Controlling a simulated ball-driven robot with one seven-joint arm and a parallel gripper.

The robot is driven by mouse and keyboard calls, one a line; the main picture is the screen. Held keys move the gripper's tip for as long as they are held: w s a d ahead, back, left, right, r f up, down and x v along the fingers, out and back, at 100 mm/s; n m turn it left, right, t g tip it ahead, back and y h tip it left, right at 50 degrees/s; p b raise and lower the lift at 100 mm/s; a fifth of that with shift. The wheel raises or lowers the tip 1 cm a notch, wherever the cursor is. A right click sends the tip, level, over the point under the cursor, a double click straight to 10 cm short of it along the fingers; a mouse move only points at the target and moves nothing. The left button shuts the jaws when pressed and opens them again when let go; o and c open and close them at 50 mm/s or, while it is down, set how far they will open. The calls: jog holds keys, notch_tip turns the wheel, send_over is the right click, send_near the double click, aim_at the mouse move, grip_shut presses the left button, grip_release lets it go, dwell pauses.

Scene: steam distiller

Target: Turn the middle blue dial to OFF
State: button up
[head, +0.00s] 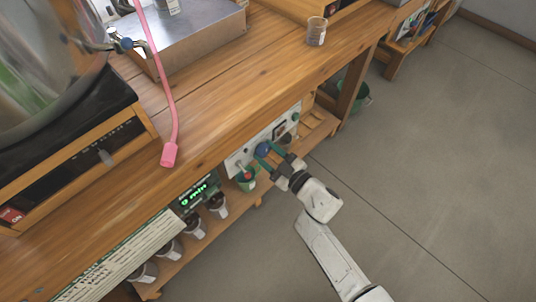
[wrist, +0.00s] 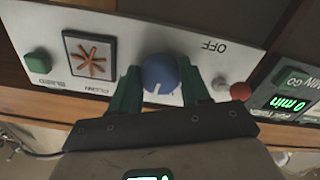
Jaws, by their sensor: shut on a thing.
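The middle blue dial (wrist: 159,72) sits on a pale control panel (wrist: 110,20) under the workbench. My gripper (wrist: 161,78) has its two green fingers on either side of the dial, shut on it. A white pointer mark shows on the dial's lower part in the wrist view. The upside-down OFF label (wrist: 213,47) is to the dial's upper right, clear of the mark. In the head view the blue dial (head: 262,149) shows partly between the fingers of my gripper (head: 270,154).
In the wrist view, a red knob (wrist: 240,91) and a green 0 min display (wrist: 287,103) are to the right. A fan symbol (wrist: 89,55) and green button (wrist: 37,61) are to the left. In the head view, several dark-topped cups (head: 195,226) stand below the bench; floor is free at right.

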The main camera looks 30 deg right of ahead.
jog(key=n+b, duration=0.2)
jog(key=n, duration=0.4)
jog(key=shift+f+n, duration=0.1)
jog(key=shift+n, duration=0.2)
jog(key=n+b, duration=0.2)
jog(key=n, duration=0.2)
jog(key=shift+n+b, duration=0.45)
jog(key=shift+n, duration=0.95)
jog(key=o, duration=1)
jog(key=shift+o, duration=0.2)
jog(key=p+v, duration=0.1)
jog(key=v, duration=0.9)
jog(key=shift+s+d, duration=0.15)
jog(key=shift+s, duration=0.25)
